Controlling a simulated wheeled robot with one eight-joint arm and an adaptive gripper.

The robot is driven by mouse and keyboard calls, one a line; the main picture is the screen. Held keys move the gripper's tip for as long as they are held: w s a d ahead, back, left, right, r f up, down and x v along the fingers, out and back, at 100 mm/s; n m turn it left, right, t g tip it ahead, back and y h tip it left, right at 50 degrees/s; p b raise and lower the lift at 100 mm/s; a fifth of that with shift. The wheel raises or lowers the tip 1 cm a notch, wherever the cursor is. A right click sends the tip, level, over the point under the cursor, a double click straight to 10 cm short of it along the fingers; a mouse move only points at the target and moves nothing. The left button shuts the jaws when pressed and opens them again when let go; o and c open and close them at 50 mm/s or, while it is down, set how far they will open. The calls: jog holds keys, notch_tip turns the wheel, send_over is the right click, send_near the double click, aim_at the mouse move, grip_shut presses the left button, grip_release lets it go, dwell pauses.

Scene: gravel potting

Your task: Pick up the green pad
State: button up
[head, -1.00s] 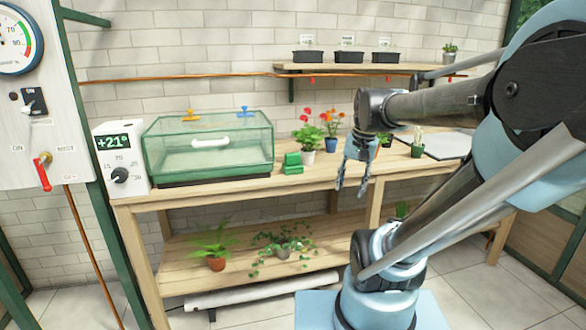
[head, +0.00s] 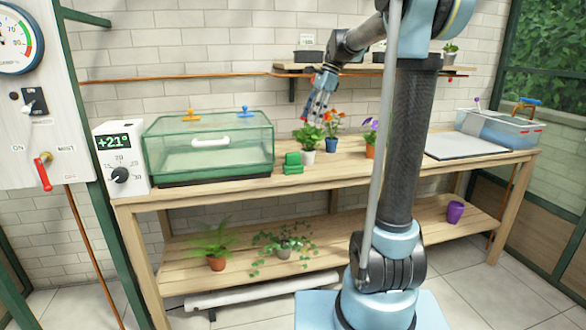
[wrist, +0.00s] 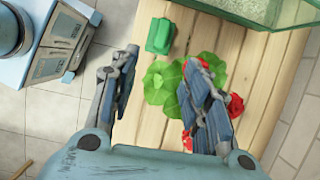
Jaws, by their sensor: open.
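The green pad (head: 292,163) lies on the wooden bench top, between the glass propagator box and the potted flowers. It also shows in the wrist view (wrist: 159,37), at the top, on bare wood beyond my fingertips. My gripper (head: 317,106) is raised above the potted flowers, to the right of the pad and higher than it, fingers pointing down. In the wrist view my gripper (wrist: 163,62) has its two fingers spread apart with nothing held between them. The pad is in full view there and not touched.
The wood in front of the pad is clear.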

send_near(294, 153)
jog(key=x, duration=0.3)
jog(key=w+x, duration=0.1)
jog(key=x, duration=0.1)
jog(key=shift+f, duration=0.15)
jog(key=shift+s+x, duration=0.2)
jog(key=shift+x, duration=1.2)
jog(key=shift+s+x, duration=0.15)
jog(key=shift+x, duration=1.25)
jog(key=shift+a, duration=0.1)
grip_shut()
